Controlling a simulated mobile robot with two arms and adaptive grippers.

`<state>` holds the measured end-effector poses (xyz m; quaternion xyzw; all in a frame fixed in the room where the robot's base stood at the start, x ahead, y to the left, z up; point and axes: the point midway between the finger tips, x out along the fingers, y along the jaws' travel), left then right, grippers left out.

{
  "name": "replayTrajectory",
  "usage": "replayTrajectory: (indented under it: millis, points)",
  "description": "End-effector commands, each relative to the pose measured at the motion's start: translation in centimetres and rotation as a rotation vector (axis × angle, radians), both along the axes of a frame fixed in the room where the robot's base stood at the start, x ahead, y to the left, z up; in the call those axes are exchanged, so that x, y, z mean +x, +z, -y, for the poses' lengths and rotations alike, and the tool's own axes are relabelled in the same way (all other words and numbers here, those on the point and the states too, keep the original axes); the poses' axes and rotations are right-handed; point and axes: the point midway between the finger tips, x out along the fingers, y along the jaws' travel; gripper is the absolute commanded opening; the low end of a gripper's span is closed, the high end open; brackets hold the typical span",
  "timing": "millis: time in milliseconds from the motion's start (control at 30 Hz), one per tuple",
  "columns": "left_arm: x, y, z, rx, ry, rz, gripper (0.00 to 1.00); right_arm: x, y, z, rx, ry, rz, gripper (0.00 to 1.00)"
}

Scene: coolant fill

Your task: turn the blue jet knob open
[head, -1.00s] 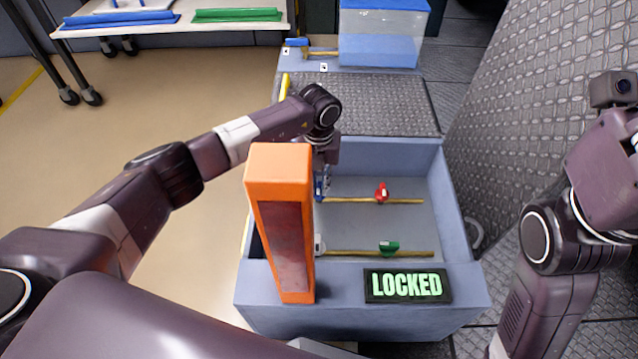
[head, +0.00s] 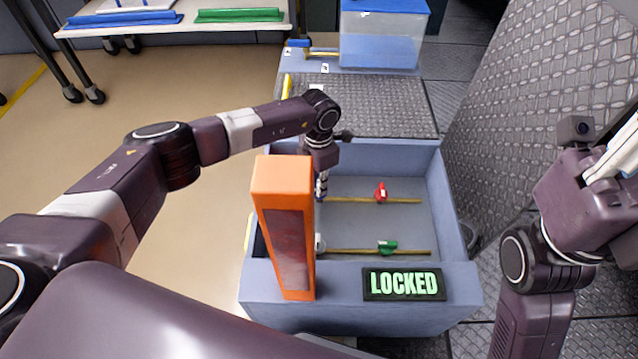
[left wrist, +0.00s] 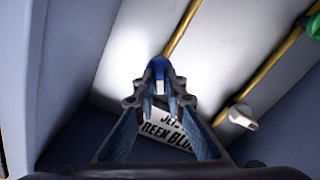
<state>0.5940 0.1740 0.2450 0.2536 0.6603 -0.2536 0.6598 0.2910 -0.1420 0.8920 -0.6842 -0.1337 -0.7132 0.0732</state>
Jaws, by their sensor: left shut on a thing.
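The blue jet knob (left wrist: 158,72) shows in the left wrist view between the two fingertips of my left gripper (left wrist: 160,97), which is shut on it. In the head view, my left gripper (head: 321,188) reaches down into the grey-blue bin at the left end of the rear brass pipe, and the knob is mostly hidden by it. A red knob (head: 380,193) sits further right on that pipe. A green knob (head: 387,247) sits on the front pipe, with a white knob (head: 319,243) at its left end. My right gripper is outside the picture; only its arm shows.
An orange upright housing (head: 283,225) stands at the bin's front left, close to my left gripper. A sign (head: 404,284) on the front rim reads LOCKED. A label (left wrist: 169,133) inside the bin is partly covered by my fingers. A blue-lidded clear tank (head: 381,38) stands behind.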

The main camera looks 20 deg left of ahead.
Motion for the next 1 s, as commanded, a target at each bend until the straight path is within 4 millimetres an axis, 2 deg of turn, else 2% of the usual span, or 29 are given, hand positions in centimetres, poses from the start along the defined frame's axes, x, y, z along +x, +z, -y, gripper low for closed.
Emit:
replayTrajectory:
  millis: [500, 1000]
  points:
    - [0.24, 0.06, -0.10, 0.001, -0.424, 0.003, 0.00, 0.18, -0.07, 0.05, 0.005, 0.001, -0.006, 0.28]
    - [0.25, 0.06, -0.08, -0.001, -0.571, 0.002, 0.00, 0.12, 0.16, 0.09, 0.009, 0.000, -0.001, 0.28]
